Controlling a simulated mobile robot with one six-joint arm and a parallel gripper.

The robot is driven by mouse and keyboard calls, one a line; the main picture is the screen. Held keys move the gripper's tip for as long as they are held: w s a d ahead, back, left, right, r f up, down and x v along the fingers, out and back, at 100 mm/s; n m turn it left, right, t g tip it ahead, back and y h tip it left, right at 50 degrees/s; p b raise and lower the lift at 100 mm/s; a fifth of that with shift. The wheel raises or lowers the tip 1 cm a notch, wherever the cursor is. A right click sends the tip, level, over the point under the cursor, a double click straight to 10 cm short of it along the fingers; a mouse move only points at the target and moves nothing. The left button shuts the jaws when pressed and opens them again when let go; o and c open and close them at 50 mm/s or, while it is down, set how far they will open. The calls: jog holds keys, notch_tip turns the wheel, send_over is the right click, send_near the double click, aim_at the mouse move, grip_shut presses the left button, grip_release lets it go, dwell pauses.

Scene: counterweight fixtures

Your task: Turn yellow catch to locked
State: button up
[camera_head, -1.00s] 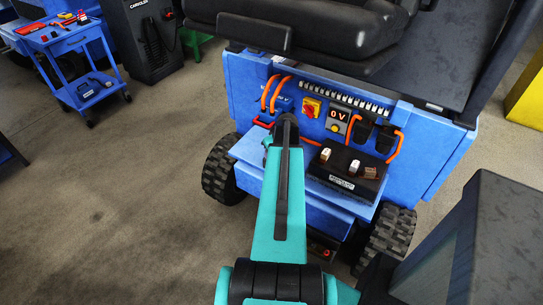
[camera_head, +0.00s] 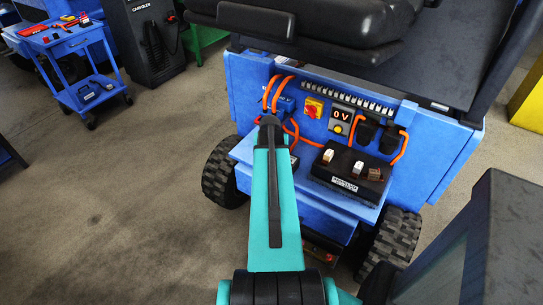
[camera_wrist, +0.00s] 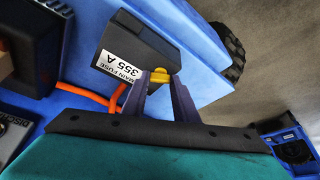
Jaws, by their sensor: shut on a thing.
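The yellow catch (camera_wrist: 160,76) shows in the wrist view at the edge of a dark box (camera_wrist: 138,48) labelled "MAIN FUSE 355 A". My gripper (camera_wrist: 159,86) has its two fingers on either side of the catch and is shut on it. The fingers hide part of the catch, so I cannot tell whether it stands at locked. In the head view my arm covers the catch and the gripper's fingertips.
Orange cables (camera_wrist: 88,98) run close beside the fuse box. In the head view, a black box with several switches (camera_head: 341,178) stands right of my arm on the blue vehicle (camera_head: 430,165). A 0 V display (camera_head: 341,114) is above it.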

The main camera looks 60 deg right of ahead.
jog(key=shift+w+a+m+g+b, duration=0.15)
jog(key=shift+m+g+b, duration=0.45)
jog(key=shift+m, duration=0.85)
jog(key=shift+w+d+m+g+b, duration=0.1)
jog(key=shift+m+g+b, duration=0.5)
jog(key=shift+m, duration=0.85)
jog(key=o, duration=1.1)
jog(key=shift+c, duration=0.2)
jog(key=shift+h, duration=0.3)
jog(key=shift+a+r, duration=0.1)
jog(key=b+v, duration=0.1)
jog(key=v, duration=1.2)
jog(key=shift+r, duration=0.25)
